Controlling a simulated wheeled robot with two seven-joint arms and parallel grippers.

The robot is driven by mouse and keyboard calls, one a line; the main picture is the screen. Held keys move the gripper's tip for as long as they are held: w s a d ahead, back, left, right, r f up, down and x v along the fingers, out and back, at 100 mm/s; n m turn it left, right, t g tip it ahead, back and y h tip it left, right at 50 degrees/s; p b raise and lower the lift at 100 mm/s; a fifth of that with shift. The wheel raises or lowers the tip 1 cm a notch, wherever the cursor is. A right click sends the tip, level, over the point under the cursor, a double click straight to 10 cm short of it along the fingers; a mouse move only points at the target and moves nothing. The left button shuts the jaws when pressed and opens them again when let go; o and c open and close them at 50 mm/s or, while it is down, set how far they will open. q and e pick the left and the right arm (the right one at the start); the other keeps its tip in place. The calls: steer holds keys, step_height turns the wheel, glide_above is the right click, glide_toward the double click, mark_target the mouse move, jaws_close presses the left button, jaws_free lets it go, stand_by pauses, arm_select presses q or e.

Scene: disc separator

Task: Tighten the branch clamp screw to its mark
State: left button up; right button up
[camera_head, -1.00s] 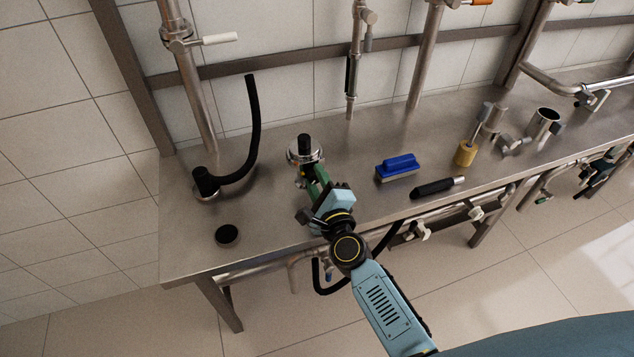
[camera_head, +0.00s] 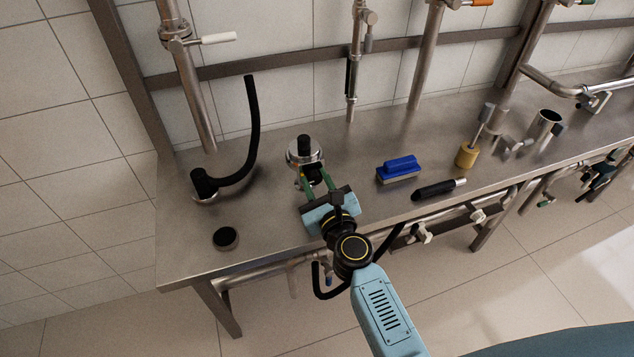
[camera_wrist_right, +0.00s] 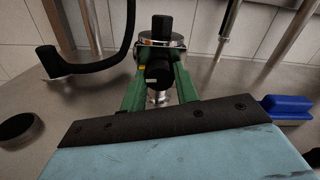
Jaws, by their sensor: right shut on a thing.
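The branch clamp (camera_head: 304,151) is a shiny metal ring fitting with a black upright cap, standing on the steel bench at left centre. Its black screw knob (camera_wrist_right: 157,65) faces my right wrist camera and carries a small pale mark. A small orange mark (camera_wrist_right: 141,67) shows beside the knob, left of that pale mark. My right gripper (camera_head: 316,182) has its green fingers on both sides of the knob, shut on it; it also fills the right wrist view (camera_wrist_right: 158,78). The fingers hide the knob's sides. My left gripper is out of view.
A black curved hose (camera_head: 252,130) stands left of the clamp. A black disc (camera_head: 226,238) lies near the bench's left front. A blue brush (camera_head: 399,168) and a black-handled tool (camera_head: 438,188) lie to the right. Vertical steel pipes (camera_head: 189,75) rise behind.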

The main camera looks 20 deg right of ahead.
steer(key=shift+m, duration=0.4)
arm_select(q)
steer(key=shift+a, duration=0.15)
arm_select(e)
steer(key=o, duration=1)
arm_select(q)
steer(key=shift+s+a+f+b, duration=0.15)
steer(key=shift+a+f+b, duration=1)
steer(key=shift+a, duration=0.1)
arm_select(e)
steer(key=shift+s+d, duration=0.2)
steer(key=shift+s, duration=6.5)
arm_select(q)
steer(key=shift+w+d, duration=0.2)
